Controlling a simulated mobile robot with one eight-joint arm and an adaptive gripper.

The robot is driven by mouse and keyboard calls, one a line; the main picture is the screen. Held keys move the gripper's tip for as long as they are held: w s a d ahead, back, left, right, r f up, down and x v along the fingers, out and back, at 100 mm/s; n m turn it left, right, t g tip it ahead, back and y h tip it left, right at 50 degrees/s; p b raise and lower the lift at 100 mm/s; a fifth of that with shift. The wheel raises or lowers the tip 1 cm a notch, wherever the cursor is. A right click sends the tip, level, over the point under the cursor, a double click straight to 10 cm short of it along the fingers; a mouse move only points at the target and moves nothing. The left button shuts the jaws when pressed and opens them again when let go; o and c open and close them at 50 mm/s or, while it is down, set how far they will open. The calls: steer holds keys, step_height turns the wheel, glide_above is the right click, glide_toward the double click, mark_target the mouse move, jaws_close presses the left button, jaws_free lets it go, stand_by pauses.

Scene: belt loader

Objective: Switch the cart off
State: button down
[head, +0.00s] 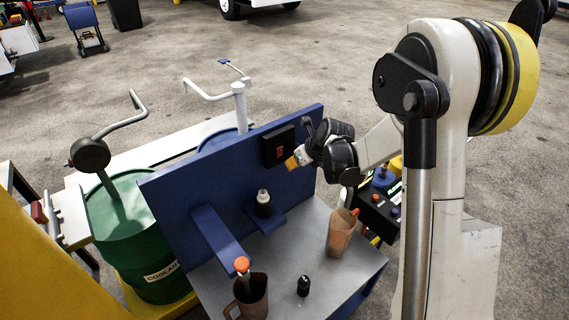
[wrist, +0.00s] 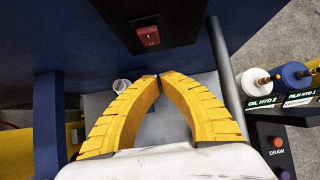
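A red rocker switch (head: 279,150) sits in a black box (head: 271,157) on the upper right of the cart's blue back panel (head: 180,190). The wrist view shows the red switch (wrist: 148,36) on the black box (wrist: 180,28) at the top, just beyond the fingertips. Which way the switch is set I cannot tell. My gripper (head: 290,162) is right beside the box, a little below and right of the switch. In the wrist view its yellow fingers (wrist: 158,78) meet at the tips with nothing between them. Contact with the box is not visible.
The cart's grey top (head: 325,270) holds a brown jug (head: 252,297), an orange-brown jug (head: 342,232) and a small black bottle (head: 304,286). Another bottle (head: 263,204) stands on a blue shelf. A green drum (head: 130,235) stands left; a black control box (head: 378,208) stands right.

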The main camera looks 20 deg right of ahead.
steer(key=s+d+r+p, duration=0.3)
steer(key=s+r, duration=0.3)
steer(key=shift+s, duration=0.4)
steer(key=shift+a, duration=0.1)
steer(key=s+a+r+n+h, duration=0.1)
steer(key=s+r+n, duration=0.5)
steer(key=s+n, duration=0.6)
steer(key=s+a+r+n+h, duration=0.1)
steer(key=s+a+r+n, duration=0.3)
steer(key=s+n, duration=0.8)
step_height(320, 180, up, 2)
steer(key=n, duration=0.7)
steer(key=shift+r+h, duration=0.25)
steer(key=shift+h, duration=0.15)
